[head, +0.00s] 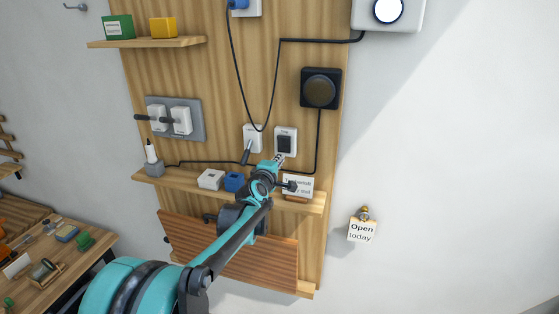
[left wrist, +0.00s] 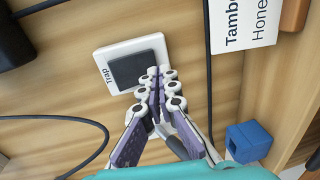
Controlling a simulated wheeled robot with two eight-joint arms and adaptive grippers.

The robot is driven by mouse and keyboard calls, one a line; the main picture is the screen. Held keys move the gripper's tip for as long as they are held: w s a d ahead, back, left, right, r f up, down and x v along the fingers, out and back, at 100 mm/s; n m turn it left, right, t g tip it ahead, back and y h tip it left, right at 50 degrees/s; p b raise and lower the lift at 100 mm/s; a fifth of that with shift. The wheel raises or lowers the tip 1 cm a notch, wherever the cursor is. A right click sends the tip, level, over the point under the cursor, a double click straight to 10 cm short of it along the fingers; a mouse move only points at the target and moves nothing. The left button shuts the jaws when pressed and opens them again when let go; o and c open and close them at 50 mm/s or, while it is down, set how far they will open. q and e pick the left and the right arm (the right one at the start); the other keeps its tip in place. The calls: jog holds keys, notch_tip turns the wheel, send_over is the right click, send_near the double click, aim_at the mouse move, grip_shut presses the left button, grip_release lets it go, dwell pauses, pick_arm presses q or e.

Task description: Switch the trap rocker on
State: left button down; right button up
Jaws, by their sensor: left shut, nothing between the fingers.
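The trap rocker is a dark rocker on a white plate labelled "Trap" on the wooden board; it shows in the head view (head: 285,143) and large in the left wrist view (left wrist: 134,70). My left gripper (head: 279,160) is shut and empty, at the lower edge of the plate in the head view. In the left wrist view the closed fingertips (left wrist: 161,74) overlap the rocker's edge; whether they touch it I cannot tell. The rocker's on or off state is not clear. My right gripper is not in view.
A lever switch (head: 252,140) sits just left of the rocker. A black round device (head: 320,89) is above right. A shelf (head: 180,182) below holds a white box (head: 210,179), a blue block (head: 235,181) and a sign card (head: 300,184). Black cables run across the board.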

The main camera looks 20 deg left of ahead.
pick_arm(q)
jog(key=s+b, duration=0.2)
jog(key=s, duration=1)
jog(key=s+d+f+m+g+h+b, duration=0.1)
jog(key=s+d+f+m+g+b, duration=0.1)
jog(key=s+d+f+m+b, duration=0.6)
jog(key=s+a+f+m+g+h+b, duration=0.15)
jog(key=s+f+b, duration=0.35)
jog(key=f, duration=0.8)
jog(key=s+f+m+g+y+b, duration=0.1)
jog(key=s+f+m+g+b, duration=0.2)
jog(key=s+f+b, duration=0.5)
jog(key=s+f+m+g+y+b, duration=0.1)
jog(key=s+f+m+g+b, duration=0.2)
jog(key=f, duration=1.7)
jog(key=s+m+b, duration=0.2)
jog(key=s+b, duration=0.3)
jog(key=s, duration=0.3)
jog(key=shift+s+a, duration=0.3)
jog(key=shift+a, duration=0.05)
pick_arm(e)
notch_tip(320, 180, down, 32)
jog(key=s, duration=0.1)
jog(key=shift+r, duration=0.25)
pick_arm(q)
jog(key=shift+m+y, duration=0.25)
